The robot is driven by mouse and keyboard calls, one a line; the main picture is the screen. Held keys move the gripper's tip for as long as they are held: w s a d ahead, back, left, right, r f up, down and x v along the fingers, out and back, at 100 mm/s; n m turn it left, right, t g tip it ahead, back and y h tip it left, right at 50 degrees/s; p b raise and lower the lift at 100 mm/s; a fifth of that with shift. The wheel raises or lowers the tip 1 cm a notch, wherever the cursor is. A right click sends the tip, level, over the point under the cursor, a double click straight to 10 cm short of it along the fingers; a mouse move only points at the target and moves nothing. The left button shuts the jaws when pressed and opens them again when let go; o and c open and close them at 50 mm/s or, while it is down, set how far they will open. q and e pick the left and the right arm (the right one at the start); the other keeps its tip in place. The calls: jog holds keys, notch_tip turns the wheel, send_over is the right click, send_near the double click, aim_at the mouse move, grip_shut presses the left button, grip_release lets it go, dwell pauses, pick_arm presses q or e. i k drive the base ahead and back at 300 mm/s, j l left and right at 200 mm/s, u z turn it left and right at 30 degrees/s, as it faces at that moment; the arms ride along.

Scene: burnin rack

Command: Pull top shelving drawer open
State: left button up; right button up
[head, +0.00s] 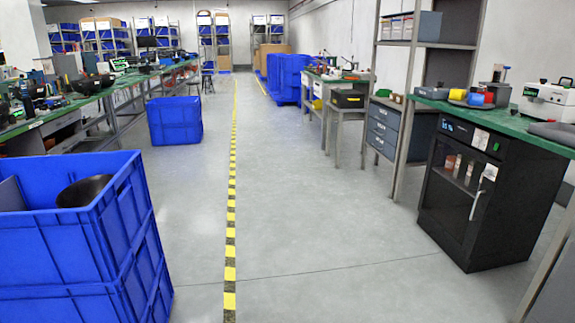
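A grey-blue drawer unit (383,131) stands under a workbench at the middle right. Its stacked drawers look shut, and the top drawer (384,115) is level with the front of the unit. A tall grey shelving rack (403,110) rises beside it, with blue-grey bins (428,26) on an upper shelf. Neither of my grippers shows in the head view, so I cannot see their state. The unit is some distance ahead across open floor.
A black cabinet (470,205) with a glass door stands at right under a green-topped bench (520,128). Stacked blue crates (115,240) fill the left front, and another blue crate (175,120) stands behind. The grey floor along the yellow-black line (231,200) is clear.

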aim_at(386, 117)
jog(key=i, duration=1.75)
jog(key=i+z, duration=0.3)
jog(key=i, duration=0.15)
jog(key=i+j+z, duration=0.25)
jog(key=i, duration=0.2)
jog(key=i+j+z, duration=0.3)
jog(key=i, duration=0.15)
jog(key=i+j+z, duration=0.75)
jog(key=z, duration=0.2)
